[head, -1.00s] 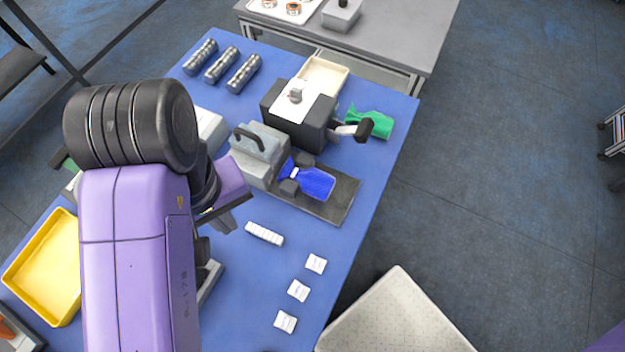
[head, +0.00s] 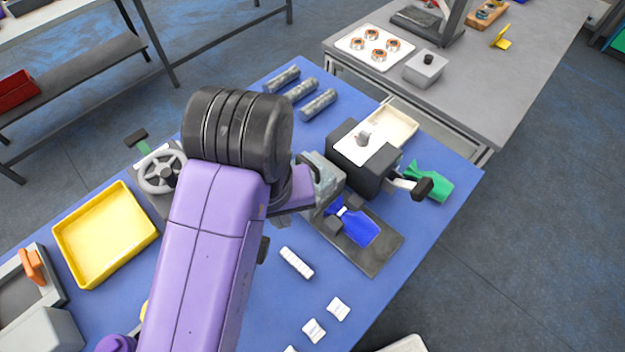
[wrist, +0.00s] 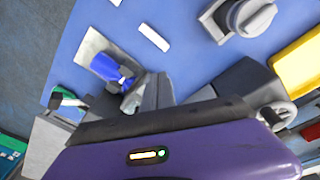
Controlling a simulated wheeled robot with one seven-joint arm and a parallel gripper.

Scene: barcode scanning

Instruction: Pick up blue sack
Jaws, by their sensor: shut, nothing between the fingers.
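The blue sack (head: 360,230) lies on a dark flat plate (head: 378,257) beside a grey machine with a handle (head: 325,178). A white band crosses its narrow neck, and small dark blocks sit close to the neck. In the wrist view the sack (wrist: 106,68) is at the upper left, with its neck towards the grey machine. My gripper (wrist: 158,88) is shut and empty, apart from the sack and to its right in that view. In the head view my purple arm hides most of the gripper.
A black box machine (head: 365,165) and a green sack (head: 428,182) stand beyond the blue sack. A white ribbed bar (head: 296,263) and small white packets (head: 314,330) lie nearer. A yellow tray (head: 105,235) is at left. Blue table surface is bare around the bar.

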